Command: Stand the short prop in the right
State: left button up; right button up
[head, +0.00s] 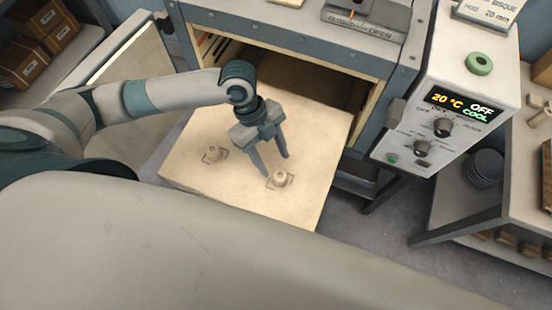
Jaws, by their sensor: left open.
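A pale shelf board (310,150) juts out of the dryer's opening. My left gripper (274,165) points down just behind the right prop. Its two fingers are spread, with nothing between them. I cannot tell whether a fingertip touches the prop. My right gripper is not in view.
A control panel (440,118) right of the opening reads 20 °C, OFF and COOL. A green ring (479,64) lies on top of it. Dark round plates (485,168) are stacked at the right. The front of the board is clear.

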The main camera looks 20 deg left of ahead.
pick_arm(q)
jog(key=shift+p+v, duration=1.4)
jog(key=shift+v, duration=0.7)
